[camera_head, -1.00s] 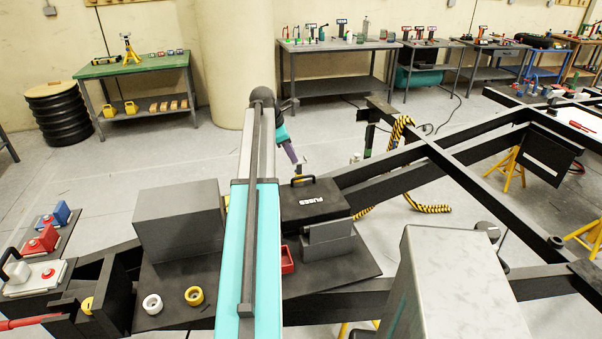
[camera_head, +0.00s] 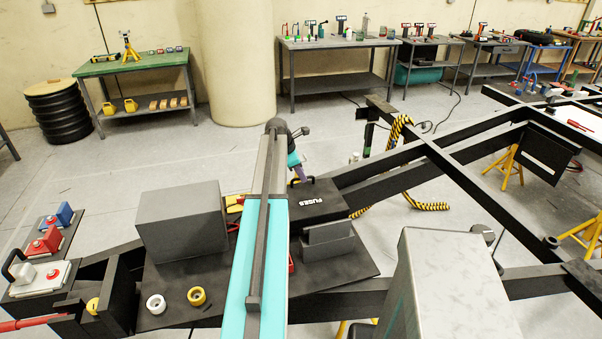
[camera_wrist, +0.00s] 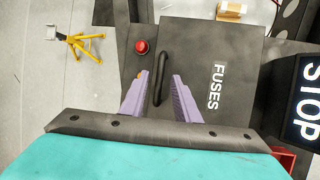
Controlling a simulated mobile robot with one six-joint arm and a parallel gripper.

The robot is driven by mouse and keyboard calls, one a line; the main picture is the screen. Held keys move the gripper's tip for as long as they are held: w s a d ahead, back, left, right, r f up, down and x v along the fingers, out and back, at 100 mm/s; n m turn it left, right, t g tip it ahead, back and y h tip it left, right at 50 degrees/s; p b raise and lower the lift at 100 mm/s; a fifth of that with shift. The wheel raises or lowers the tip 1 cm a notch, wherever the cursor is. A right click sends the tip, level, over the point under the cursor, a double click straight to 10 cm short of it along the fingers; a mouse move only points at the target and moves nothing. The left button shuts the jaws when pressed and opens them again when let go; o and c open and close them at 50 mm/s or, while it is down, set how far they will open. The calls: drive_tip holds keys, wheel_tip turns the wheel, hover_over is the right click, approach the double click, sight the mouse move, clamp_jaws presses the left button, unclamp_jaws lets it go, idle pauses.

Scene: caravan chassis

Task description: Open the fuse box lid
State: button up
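The black fuse box lid (camera_head: 325,201), marked FUSES, lies flat and looks closed. Its black bar handle (camera_head: 303,180) stands up at the far left part of the lid. In the wrist view the lid (camera_wrist: 225,50) fills the upper middle, with the handle (camera_wrist: 161,79) running lengthwise. My gripper (camera_wrist: 159,80) has two purple fingers spread apart, one to each side of the handle in the picture. I cannot tell how far above the handle they are. In the head view my gripper (camera_head: 298,174) is partly hidden by my arm, just by the handle.
A red button (camera_wrist: 141,46) is beside the lid in the wrist view, and a STOP sign (camera_wrist: 310,100) is at right. A large grey box (camera_head: 180,220) stands left of my arm. Dark chassis beams (camera_head: 400,160) run to the right.

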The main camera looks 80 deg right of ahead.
drive_tip(key=shift+s+d+f, duration=0.15)
drive_tip(key=shift+f, duration=0.3)
drive_tip(key=shift+c, duration=0.5)
clamp_jaws()
drive_tip(key=shift+r, duration=0.1)
